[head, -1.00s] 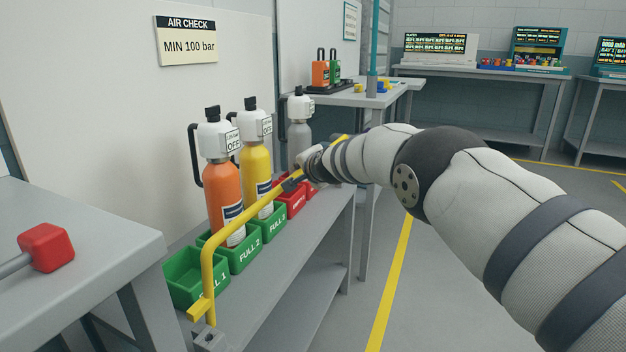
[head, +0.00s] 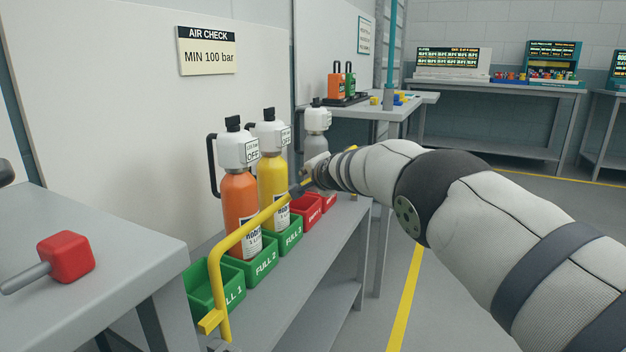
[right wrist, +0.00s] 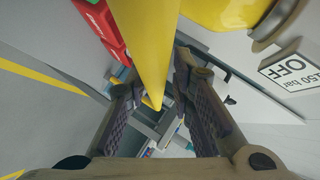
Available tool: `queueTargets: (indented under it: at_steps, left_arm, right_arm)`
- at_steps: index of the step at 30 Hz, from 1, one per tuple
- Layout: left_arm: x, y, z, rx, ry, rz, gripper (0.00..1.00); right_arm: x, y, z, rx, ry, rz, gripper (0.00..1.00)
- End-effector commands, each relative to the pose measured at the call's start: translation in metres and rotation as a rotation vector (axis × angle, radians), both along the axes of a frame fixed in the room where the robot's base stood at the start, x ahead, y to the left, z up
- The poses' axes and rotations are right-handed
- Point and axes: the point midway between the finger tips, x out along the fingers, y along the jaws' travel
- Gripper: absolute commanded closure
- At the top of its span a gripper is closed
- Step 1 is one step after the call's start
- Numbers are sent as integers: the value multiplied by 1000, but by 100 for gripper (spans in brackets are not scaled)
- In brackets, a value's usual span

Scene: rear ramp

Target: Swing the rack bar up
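The rack bar (head: 248,229) is a bent yellow tube. Its near upright stands at the front left corner of the bottle rack, and its long part slopes up and away across the front of the bottles. My right gripper (head: 298,188) is at the far part of the bar. In the right wrist view the yellow bar (right wrist: 146,45) runs between the two parted fingers of the right gripper (right wrist: 155,80), with a gap visible on its right side. Contact with the left finger is unclear. My left gripper is not in view.
An orange bottle (head: 240,200), a yellow bottle (head: 272,178) and a grey bottle (head: 316,122) stand behind the bar. Green bins (head: 212,290) and red bins (head: 306,209) line the shelf. A red-headed mallet (head: 68,257) lies on the left bench. Floor right of the rack is clear.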

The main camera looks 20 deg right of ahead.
Motion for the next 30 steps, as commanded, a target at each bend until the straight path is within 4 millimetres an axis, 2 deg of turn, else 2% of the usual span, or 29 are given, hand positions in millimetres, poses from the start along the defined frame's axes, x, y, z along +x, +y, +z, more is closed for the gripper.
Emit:
queueTargets:
  at_steps: [13,16,18,24,30]
  left_arm:
    - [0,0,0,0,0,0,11]
    - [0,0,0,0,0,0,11]
    - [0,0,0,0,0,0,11]
    - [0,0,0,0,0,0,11]
    - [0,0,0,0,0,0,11]
  right_arm:
    - [-6,-5,1,4,4,-10,65]
    - [-16,-4,6,8,4,-11,65]
    - [-25,6,11,9,3,4,65]
    - [-54,9,23,1,2,1,65]
    - [-68,12,29,-1,1,2,65]
